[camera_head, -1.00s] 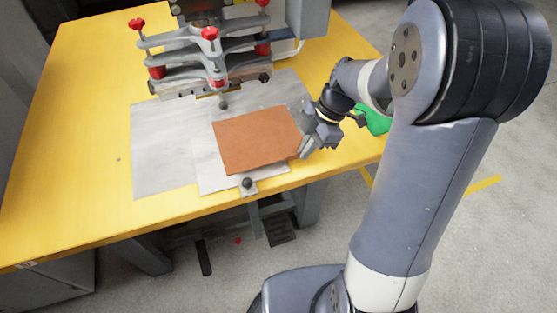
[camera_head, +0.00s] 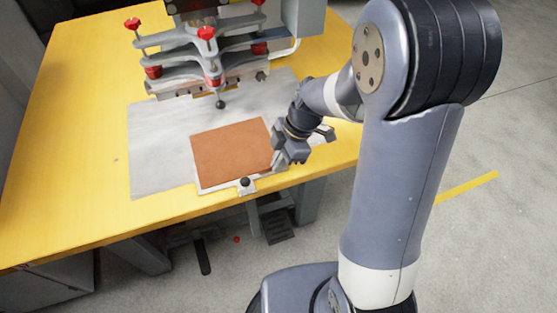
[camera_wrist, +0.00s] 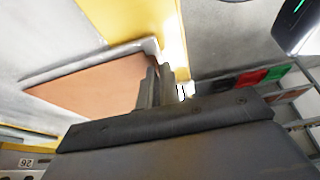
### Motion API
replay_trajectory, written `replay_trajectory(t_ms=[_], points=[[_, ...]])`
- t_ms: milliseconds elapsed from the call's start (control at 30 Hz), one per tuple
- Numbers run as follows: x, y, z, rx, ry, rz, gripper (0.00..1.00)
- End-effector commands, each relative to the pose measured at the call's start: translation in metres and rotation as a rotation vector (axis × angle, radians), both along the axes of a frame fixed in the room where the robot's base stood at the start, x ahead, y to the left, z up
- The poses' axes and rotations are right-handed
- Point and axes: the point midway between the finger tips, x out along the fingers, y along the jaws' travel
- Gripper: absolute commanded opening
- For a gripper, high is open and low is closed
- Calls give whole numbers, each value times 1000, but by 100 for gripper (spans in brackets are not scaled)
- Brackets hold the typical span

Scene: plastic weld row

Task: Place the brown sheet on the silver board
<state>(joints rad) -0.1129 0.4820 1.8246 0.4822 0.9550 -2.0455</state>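The brown sheet (camera_head: 232,150) is over the silver board (camera_head: 246,187), whose rim shows along the sheet's front and right edges, with a dark knob at the front. The sheet roughly lines up with the board. I cannot tell whether it lies flat on it or hangs slightly above. My gripper (camera_head: 277,160) is at the sheet's right edge, its fingers close together on that edge. In the wrist view, the brown sheet (camera_wrist: 95,83) runs up to my fingers (camera_wrist: 158,88), with the silver board's edge (camera_wrist: 95,58) beyond it. The fingertips partly hide the sheet's corner.
A larger grey plate (camera_head: 160,150) lies to the left on the yellow table (camera_head: 80,150). A press with red knobs (camera_head: 206,33) stands behind the board. The table's front edge is close to the board. Black, red and green items (camera_wrist: 250,77) show in the wrist view.

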Motion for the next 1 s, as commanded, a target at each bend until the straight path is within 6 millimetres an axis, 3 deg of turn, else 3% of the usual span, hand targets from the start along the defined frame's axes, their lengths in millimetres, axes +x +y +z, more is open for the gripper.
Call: replay_trajectory(t_ms=[300,633,1000], points=[[0,0,0,0,0,0,26],[1,-2,5,0,-2,-1,26],[9,-28,72,0,-5,-2,26]])
